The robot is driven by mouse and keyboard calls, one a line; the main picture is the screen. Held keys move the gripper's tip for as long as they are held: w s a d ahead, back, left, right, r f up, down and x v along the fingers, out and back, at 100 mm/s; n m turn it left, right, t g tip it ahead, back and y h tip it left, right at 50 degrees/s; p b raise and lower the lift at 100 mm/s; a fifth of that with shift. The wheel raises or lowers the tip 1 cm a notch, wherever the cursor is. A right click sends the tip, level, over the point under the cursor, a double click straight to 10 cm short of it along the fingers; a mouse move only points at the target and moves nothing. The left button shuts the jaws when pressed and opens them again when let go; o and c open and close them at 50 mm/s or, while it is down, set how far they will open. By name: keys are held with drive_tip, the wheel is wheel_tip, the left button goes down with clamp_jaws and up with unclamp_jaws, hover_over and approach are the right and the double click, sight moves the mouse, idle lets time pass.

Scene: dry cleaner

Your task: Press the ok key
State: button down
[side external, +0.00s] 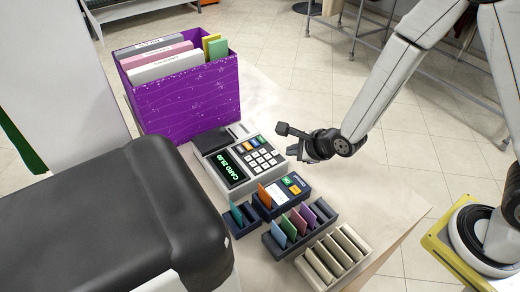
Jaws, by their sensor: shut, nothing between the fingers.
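My gripper (300,143) is shut and empty, above and behind the terminal, right of the register keypad. I cannot tell its exact height.
A purple box (187,103) with files stands at the back left. Racks of coloured cards (300,227) and an empty cream slotted rack (334,256) are in front of the terminal. A large black padded thing (120,215) fills the left foreground. Bare counter (362,196) lies right of the terminal.

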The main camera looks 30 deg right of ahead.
sight(290, 182)
drive_tip(key=shift+f, duration=0.15)
idle(0.3)
drive_tip(key=shift+f, duration=4.25)
drive_tip(key=shift+f, duration=0.75)
drive_tip(key=shift+r, duration=0.75)
drive_tip(key=shift+r, duration=0.2)
drive_tip(key=shift+r, duration=2.3)
